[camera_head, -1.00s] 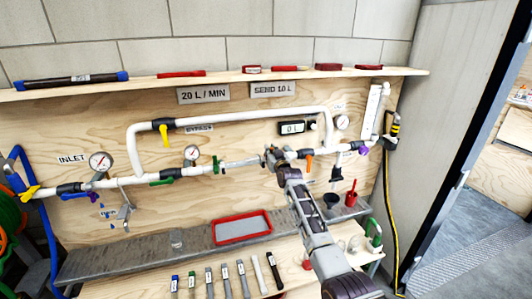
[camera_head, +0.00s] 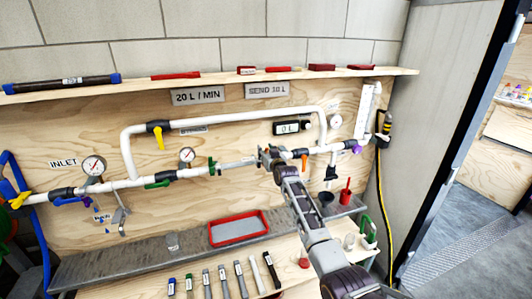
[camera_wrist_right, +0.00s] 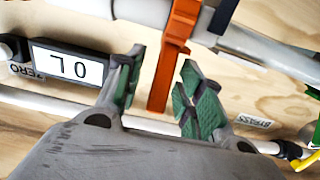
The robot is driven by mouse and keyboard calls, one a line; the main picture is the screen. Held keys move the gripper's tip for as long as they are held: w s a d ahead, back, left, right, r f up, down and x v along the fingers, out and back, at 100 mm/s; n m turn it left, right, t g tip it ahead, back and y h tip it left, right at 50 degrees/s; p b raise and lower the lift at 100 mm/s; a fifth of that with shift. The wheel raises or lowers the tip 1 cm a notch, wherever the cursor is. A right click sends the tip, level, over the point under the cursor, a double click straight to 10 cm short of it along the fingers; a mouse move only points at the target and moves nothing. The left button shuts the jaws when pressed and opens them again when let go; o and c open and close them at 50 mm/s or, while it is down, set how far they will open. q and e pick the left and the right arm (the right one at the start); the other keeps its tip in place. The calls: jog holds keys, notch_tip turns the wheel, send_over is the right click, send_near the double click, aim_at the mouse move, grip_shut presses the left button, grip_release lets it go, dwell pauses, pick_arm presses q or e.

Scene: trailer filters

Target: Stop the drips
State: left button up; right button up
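White pipework runs along the wooden board, with a bypass loop (camera_head: 230,118) above the lower line. My right gripper (camera_head: 270,155) is at the lower pipe, right of the clear section (camera_head: 238,164). In the right wrist view my right gripper (camera_wrist_right: 160,88) is open, its green-padded fingers on either side of an orange valve lever (camera_wrist_right: 172,62). I cannot tell whether they touch it. The orange lever also shows in the head view (camera_head: 304,160). Small blue drop shapes (camera_head: 101,218) are below the inlet pipe, near a gauge (camera_head: 94,166). My left gripper is not in view.
Other levers are yellow on the bypass (camera_head: 160,140), green (camera_head: 157,184) and purple (camera_head: 356,149). A meter (camera_head: 291,127) reads 0 L. A red-rimmed tray (camera_head: 238,242) rests on the grey ledge. Several filter-like sticks (camera_head: 222,280) lie on the bench. A shelf (camera_head: 210,88) runs above.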

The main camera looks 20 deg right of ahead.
jog(key=shift+s, duration=0.15)
jog(key=shift+s, duration=0.1)
jog(key=s, duration=1.1)
jog(key=shift+s+d+r, duration=0.2)
jog(key=shift+s+r, duration=0.05)
jog(key=shift+r, duration=0.05)
dwell(0.5)
dwell(0.5)
